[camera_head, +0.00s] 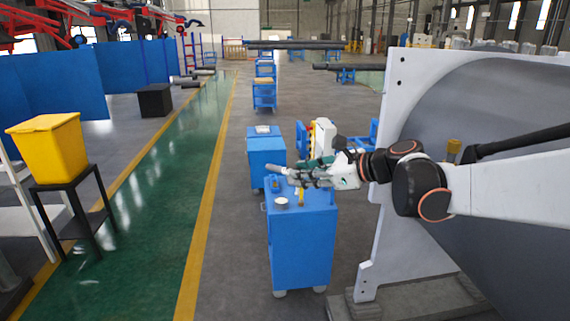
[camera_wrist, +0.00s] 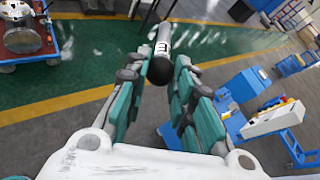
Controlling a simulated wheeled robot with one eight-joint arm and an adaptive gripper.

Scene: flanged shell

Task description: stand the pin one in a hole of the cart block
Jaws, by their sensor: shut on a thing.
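My gripper (camera_head: 300,177) is over the top of the near blue cart (camera_head: 303,250), pointing left in the head view. In the wrist view its two teal-padded fingers (camera_wrist: 160,82) are closed on a grey cylindrical pin (camera_wrist: 163,45) with a dark round near end and a dark mark on its side. The pin lies along the fingers' direction and sticks out past the tips. In the head view the pin looks roughly level, not upright. Small parts on the cart top are partly hidden by my gripper; I cannot make out the block's holes.
A pale round part (camera_head: 282,203) and a yellow piece (camera_head: 300,197) are on the cart top. Another blue cart (camera_head: 266,150) stands behind. The large flanged shell (camera_head: 400,130) is close on the right. A yellow bin (camera_head: 50,147) stands at left; the green aisle is free.

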